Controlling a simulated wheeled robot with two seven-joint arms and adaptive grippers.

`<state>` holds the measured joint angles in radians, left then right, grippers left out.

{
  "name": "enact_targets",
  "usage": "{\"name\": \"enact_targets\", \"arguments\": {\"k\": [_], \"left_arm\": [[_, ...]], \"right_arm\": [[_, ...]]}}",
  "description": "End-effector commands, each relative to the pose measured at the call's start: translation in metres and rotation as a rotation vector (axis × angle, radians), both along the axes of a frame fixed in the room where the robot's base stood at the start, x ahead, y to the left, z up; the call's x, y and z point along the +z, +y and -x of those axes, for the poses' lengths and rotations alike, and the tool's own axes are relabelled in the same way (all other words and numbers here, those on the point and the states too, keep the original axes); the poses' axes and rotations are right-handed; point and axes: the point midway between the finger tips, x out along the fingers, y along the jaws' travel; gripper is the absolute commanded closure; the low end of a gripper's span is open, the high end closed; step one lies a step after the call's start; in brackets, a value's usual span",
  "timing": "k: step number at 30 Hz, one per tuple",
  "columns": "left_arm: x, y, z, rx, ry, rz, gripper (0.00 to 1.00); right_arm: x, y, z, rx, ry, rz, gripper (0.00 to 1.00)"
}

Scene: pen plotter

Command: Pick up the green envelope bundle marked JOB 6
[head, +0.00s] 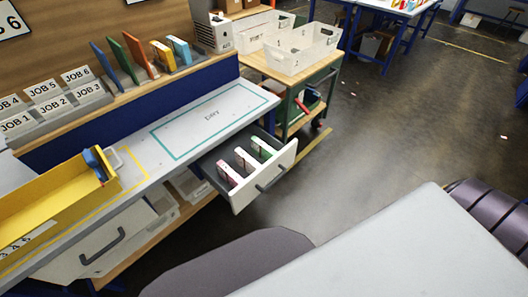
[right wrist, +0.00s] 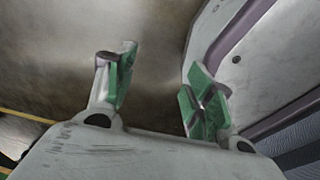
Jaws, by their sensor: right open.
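A green bundle (head: 262,147) stands in the open white drawer (head: 266,180), in the slot farthest to the right. A red-and-white bundle (head: 244,158) and a pink bundle (head: 228,174) stand beside it. Any marking on the green bundle is too small to read. My right gripper (right wrist: 160,88) shows in the right wrist view, open and empty, its green-padded fingers apart above bare dark floor. Neither gripper shows in the head view, and no bundle shows in the right wrist view.
The drawer juts from under the bench (head: 217,112), its handle (head: 273,178) facing out. A yellow tray (head: 60,198) and a rack of job cards, including JOB 6 (head: 78,75), are at left. A cart with white bins (head: 302,47) stands behind the drawer.

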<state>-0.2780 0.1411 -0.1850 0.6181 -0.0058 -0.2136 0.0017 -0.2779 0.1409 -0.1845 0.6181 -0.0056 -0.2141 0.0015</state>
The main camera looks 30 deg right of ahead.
Motion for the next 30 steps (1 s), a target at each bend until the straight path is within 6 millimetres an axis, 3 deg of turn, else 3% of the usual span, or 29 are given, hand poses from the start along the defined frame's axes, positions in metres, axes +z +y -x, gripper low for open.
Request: {"name": "enact_targets", "arguments": {"k": [30], "left_arm": [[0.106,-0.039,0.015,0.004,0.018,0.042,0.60]], "right_arm": [[0.106,0.039,0.015,-0.004,0.018,-0.042,0.46]]}}
